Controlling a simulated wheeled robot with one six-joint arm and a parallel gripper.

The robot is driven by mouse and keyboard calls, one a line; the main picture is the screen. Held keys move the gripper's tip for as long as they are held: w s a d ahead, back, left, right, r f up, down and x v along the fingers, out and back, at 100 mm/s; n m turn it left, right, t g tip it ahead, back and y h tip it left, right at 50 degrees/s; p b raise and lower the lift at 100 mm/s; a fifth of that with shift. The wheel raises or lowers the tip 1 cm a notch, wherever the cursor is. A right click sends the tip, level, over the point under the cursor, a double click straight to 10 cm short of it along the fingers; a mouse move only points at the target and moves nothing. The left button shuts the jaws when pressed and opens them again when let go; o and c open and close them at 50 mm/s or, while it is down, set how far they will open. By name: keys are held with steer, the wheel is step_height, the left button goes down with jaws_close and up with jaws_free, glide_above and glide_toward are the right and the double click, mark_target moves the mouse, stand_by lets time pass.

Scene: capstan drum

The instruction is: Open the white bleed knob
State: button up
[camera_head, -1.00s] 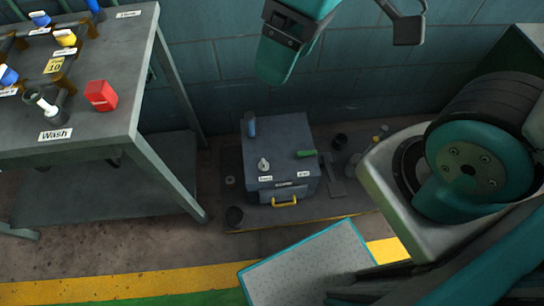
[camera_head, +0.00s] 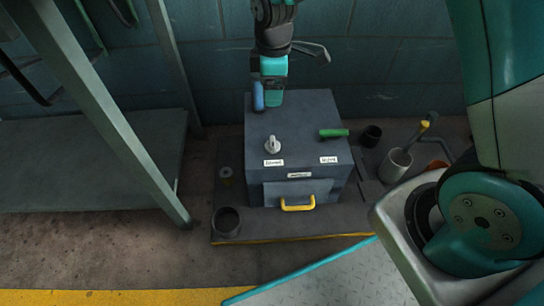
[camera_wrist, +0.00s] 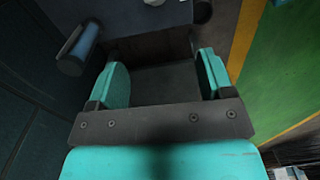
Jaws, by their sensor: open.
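The white knob (camera_head: 272,146) stands on top of a dark grey-blue box (camera_head: 305,115), behind a small label whose text I cannot read surely. My gripper (camera_head: 272,98) is over the back of the box, behind the white knob and apart from it. In the wrist view my gripper (camera_wrist: 163,62) has its two teal fingers spread wide with nothing between them. The white knob shows only partly at the top edge of the wrist view (camera_wrist: 154,3).
A blue handle (camera_head: 258,96) is at the box's back left, close beside my gripper; it also shows in the wrist view (camera_wrist: 78,50). A green handle (camera_head: 334,133) is right of the knob. A yellow pull (camera_head: 298,203) is in front. Cups (camera_head: 396,165) stand at right.

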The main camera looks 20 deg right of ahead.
mark_target(273, 140)
steer(key=f+b, duration=0.3)
steer(key=f, duration=0.3)
steer(key=f+b, duration=0.3)
steer(key=f, duration=0.4)
steer(key=f+b, duration=0.3)
steer(key=f, duration=0.4)
steer(key=shift+w+d, duration=0.2)
steer(key=shift+w, duration=0.15)
steer(key=shift+c, duration=0.4)
steer(key=c, duration=0.8)
steer(key=shift+c, duration=0.2)
